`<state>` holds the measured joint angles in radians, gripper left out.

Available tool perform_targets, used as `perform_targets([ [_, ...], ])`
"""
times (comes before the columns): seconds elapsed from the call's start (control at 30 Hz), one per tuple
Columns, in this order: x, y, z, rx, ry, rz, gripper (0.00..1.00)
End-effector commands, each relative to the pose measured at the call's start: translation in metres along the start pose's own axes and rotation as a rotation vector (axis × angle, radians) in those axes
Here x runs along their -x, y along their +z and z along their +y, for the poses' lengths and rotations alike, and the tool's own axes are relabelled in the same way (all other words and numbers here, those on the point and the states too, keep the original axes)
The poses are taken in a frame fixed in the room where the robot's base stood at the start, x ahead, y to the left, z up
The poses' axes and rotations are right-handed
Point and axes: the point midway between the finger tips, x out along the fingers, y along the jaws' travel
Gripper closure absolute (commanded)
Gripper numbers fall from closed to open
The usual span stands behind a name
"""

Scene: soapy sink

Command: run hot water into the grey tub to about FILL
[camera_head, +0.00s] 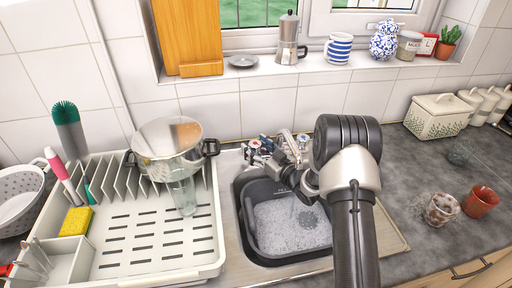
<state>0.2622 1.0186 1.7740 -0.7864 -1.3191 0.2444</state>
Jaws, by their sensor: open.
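The grey tub (243,222) sits in the sink, seen from above at the centre. White suds and water (285,225) lie in its lower part. A fill line or lettering on its wall is too small to read. Behind the tub are the metal taps (285,142), with a red-marked handle (255,144) at the left and another handle at the right. My gripper (262,162) is open beside the red-marked handle; contact cannot be told. My wrist and arm hide the tub's right side and part of the taps. No water stream is clearly visible.
A white drying rack (150,270) with a lidded pot (168,140) and a glass (183,192) stands left of the sink. A dirty glass (441,209) and a red-brown cup (480,202) stand on the right counter. The windowsill (262,72) behind holds several items.

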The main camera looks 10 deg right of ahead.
Motion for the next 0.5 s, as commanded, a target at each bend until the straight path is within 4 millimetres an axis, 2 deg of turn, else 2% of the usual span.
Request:
perform_targets([
  [0.17,0.024,0.0,0.002,-0.003,0.004,-0.002,0.41],
  [0.5,0.094,0.0,0.001,-0.001,0.004,0.0,0.41],
])
